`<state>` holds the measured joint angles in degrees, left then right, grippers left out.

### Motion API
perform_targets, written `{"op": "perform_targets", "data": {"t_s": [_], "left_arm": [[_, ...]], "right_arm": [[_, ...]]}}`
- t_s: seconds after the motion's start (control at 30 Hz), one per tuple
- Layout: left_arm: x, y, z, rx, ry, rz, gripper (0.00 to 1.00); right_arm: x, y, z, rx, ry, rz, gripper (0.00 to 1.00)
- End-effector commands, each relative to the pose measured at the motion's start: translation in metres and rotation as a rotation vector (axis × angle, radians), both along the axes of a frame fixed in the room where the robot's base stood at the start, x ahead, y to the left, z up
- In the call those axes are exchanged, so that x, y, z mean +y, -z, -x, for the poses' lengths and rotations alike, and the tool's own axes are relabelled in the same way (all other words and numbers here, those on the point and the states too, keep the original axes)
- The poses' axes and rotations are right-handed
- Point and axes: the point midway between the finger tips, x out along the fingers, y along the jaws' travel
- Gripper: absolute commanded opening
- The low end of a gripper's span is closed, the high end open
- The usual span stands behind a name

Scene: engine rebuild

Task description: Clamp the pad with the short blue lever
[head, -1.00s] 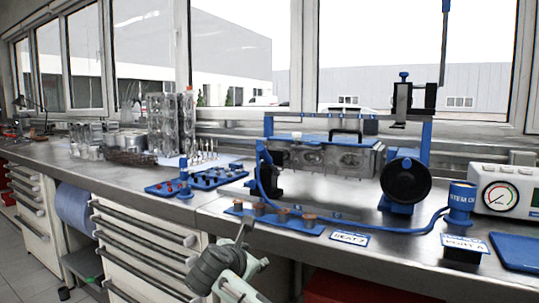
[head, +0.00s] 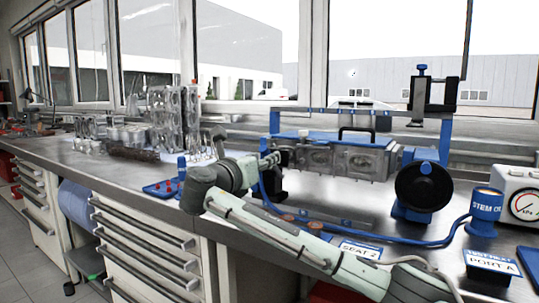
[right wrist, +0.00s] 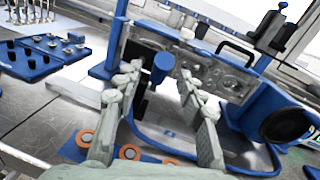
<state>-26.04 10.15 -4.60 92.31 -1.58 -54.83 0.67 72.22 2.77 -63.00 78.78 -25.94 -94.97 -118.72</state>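The short blue lever (right wrist: 161,66) stands at the left end of the fixture in the right wrist view. A dark block (right wrist: 143,98) shows below it, partly hidden by a finger; I cannot tell whether it is the pad. My right gripper (right wrist: 162,78) is open, its two fingers on either side of the lever in this view, with nothing held. I cannot tell whether they touch it. In the head view my right gripper (head: 270,159) is at the left end of the grey cylinder head (head: 345,160) and largely hides the lever. My left gripper is not in view.
A blue frame (head: 446,140) surrounds the cylinder head, with a large black disc (head: 425,186) at its right. A blue hose (head: 400,234) runs along the bench to the stem-oil pot (head: 486,207). A blue tray (right wrist: 40,58) of small parts lies at left.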

Motion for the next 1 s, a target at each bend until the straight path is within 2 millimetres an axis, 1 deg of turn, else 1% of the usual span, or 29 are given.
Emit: {"op": "perform_targets", "data": {"t_s": [0.03,0.1,0.23,0.37,0.57,0.67,0.9,1.0], "left_arm": [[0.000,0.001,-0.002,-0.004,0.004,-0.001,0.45],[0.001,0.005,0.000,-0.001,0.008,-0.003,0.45],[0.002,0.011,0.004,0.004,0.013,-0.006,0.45],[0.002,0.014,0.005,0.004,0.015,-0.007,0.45],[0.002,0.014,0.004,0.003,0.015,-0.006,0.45],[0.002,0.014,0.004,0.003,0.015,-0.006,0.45],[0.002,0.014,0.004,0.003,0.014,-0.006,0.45],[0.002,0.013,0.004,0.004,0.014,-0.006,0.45]], "right_arm": [[-0.005,-0.001,-0.008,0.001,0.003,0.001,0.39],[-0.010,-0.001,-0.016,0.000,0.002,0.001,0.39],[-0.016,0.000,-0.028,0.001,0.002,0.000,0.39],[-0.017,0.000,-0.032,0.000,-0.001,-0.002,0.39],[-0.018,0.001,-0.033,0.000,-0.001,-0.002,0.39],[-0.018,0.001,-0.033,0.000,-0.001,-0.002,0.29],[-0.018,0.001,-0.033,0.000,-0.001,-0.002,0.00],[-0.018,0.001,-0.033,0.000,-0.001,-0.002,0.00]]}}
